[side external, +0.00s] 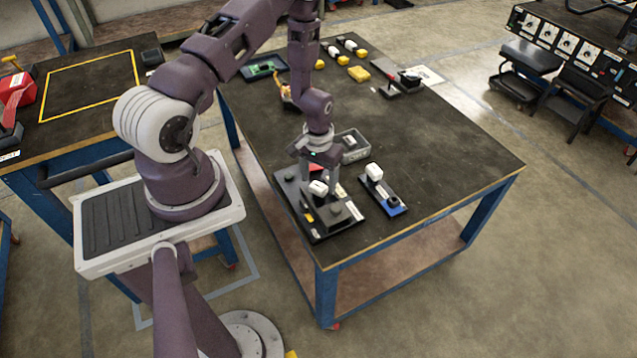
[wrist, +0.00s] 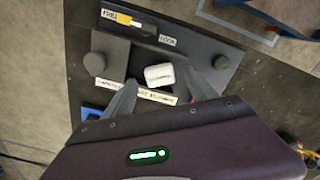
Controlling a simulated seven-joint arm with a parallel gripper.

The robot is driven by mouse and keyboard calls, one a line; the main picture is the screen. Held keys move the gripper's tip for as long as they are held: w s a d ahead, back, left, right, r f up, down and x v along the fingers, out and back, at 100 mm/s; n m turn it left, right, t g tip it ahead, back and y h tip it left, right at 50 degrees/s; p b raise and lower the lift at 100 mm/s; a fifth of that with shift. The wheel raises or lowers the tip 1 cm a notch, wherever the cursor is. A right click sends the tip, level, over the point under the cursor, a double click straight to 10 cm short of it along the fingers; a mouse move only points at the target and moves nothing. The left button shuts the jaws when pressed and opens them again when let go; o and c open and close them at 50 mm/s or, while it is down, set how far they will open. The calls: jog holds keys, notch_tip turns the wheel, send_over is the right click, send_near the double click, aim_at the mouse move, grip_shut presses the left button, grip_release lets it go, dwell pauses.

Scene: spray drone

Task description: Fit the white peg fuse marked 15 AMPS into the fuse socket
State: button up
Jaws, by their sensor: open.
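A white block-shaped fuse (wrist: 160,75) stands on the black panel board, between my fingertips in the wrist view. It also shows in the side view (side external: 318,187). Its small print cannot be read. My gripper (side external: 320,189) is open, with one finger on either side of this fuse; it also shows in the wrist view (wrist: 160,78). I cannot tell whether the fingers touch it. A second white block (side external: 374,171) stands on a blue and black holder (side external: 394,207) to the right. Neither the 15 AMPS marking nor an empty fuse socket can be made out.
The black panel board (side external: 292,182) carries labels, a round dark knob (wrist: 96,65) and a yellow-and-white piece (wrist: 128,19). A grey bin (side external: 355,150) stands behind. Yellow and white parts lie at the table's far end. The table's right side is clear.

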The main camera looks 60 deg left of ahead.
notch_tip(320, 180, up, 5)
jog(key=shift+r, duration=0.1)
dwell(0.5)
jog(key=w+d+r+m+t, duration=0.1)
jog(key=w+d+r, duration=0.15)
jog(key=r, duration=0.95)
notch_tip(320, 180, up, 13)
jog(key=m+t, duration=0.2)
send_over(319, 186)
jog(key=w+d, duration=0.1)
jog(key=d, duration=0.7)
jog(key=s+d+r+m+t, duration=0.1)
jog(key=s+d+r, duration=0.3)
jog(key=s+r, duration=0.2)
jog(key=s+d+r+m+t, duration=0.1)
jog(key=s+d+r, duration=0.3)
jog(key=s, duration=0.6)
jog(key=shift+s+r+m+t, duration=0.3)
jog(key=shift+r+m, duration=0.2)
jog(key=shift+r, duration=0.35)
